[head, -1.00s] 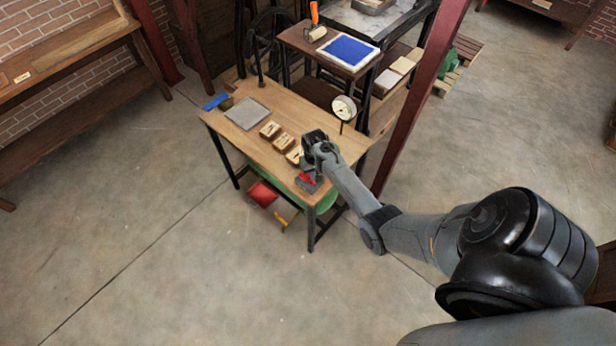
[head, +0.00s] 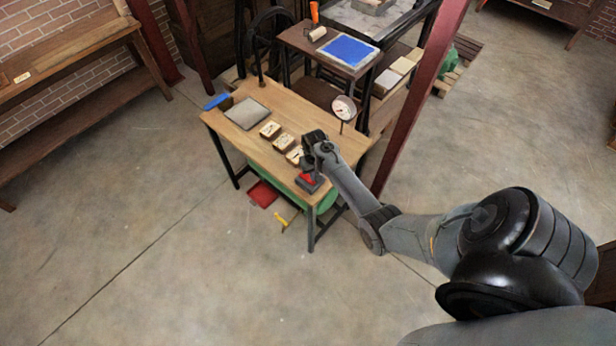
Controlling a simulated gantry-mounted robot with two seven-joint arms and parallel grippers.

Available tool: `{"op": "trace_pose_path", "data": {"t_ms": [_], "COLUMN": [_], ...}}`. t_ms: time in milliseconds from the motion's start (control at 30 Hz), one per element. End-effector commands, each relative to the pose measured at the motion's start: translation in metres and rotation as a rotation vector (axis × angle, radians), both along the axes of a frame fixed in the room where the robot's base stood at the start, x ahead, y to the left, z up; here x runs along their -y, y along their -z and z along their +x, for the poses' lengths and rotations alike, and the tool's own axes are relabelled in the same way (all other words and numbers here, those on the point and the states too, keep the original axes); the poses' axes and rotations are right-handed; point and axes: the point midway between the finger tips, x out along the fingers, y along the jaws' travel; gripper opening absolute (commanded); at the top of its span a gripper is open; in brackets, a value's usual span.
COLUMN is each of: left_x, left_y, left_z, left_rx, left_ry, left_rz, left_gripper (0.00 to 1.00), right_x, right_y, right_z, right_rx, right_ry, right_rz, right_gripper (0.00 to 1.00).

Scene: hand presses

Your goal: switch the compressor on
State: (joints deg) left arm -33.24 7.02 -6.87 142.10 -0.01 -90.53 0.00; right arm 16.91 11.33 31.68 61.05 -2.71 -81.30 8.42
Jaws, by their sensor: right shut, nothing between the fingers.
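A small grey switch box (head: 311,187) with a red lever (head: 306,178) sits at the near right corner of the wooden table. A green rounded tank (head: 327,201), probably the compressor, is partly hidden under that end of the table. A round white gauge (head: 344,107) stands on a thin stem at the table's right side. My right gripper (head: 307,166) is shut and empty, pointing down just above and behind the red lever. I cannot tell whether it touches the lever. My left gripper is not in view.
Several wooden blocks (head: 270,130) lie in a row left of my right gripper, near a grey plate (head: 246,113). A dark red post (head: 420,95) rises behind my right arm. A red item (head: 262,194) lies under the table.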

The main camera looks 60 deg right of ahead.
Motion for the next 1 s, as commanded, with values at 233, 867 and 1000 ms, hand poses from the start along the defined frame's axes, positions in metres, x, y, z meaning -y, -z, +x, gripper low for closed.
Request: {"op": "trace_pose_path", "data": {"t_ms": [233,867,1000], "left_x": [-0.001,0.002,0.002], "left_y": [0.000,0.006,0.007], "left_z": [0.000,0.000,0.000], "left_rx": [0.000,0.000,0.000], "left_ry": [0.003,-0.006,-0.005], "left_rz": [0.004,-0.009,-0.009], "left_gripper": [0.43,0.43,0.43], "right_x": [0.000,0.000,0.000], "right_y": [0.001,0.009,0.011], "right_z": [0.000,0.000,0.000], "right_rx": [0.000,0.000,0.000], "right_ry": [0.000,0.000,0.000], "right_rz": [0.000,0.000,0.000], "right_gripper": [0.00,0.00,0.00]}}
